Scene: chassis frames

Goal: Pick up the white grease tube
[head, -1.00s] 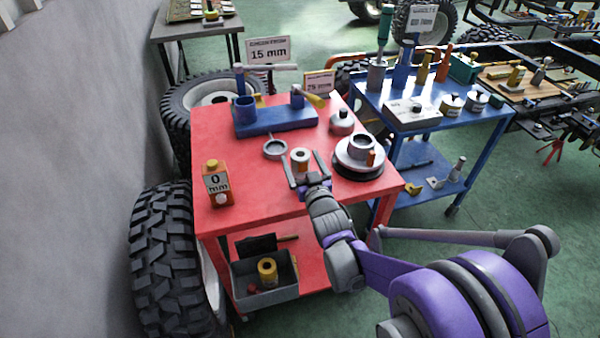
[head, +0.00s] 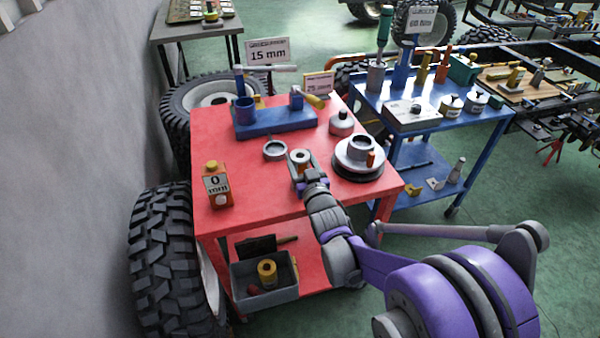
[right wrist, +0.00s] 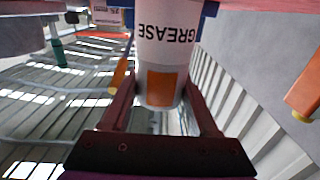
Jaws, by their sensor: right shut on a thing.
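The white grease tube (right wrist: 166,40) fills the middle of the right wrist view, with "GREASE" printed on it and an orange band at one end. In the head view only its round top (head: 300,156) shows, at the front middle of the red cart's top (head: 238,160). My right gripper (head: 301,164) is shut on the tube, one finger on each side of it; the fingers also show in the right wrist view (right wrist: 160,88). The tube's lower part is hidden in the head view, and I cannot tell whether it touches the cart. My left gripper is not in view.
A stacked metal disc part (head: 345,165) stands close right of the gripper. A grey ring (head: 274,150) lies to its left, and a small can (head: 341,123) is behind.

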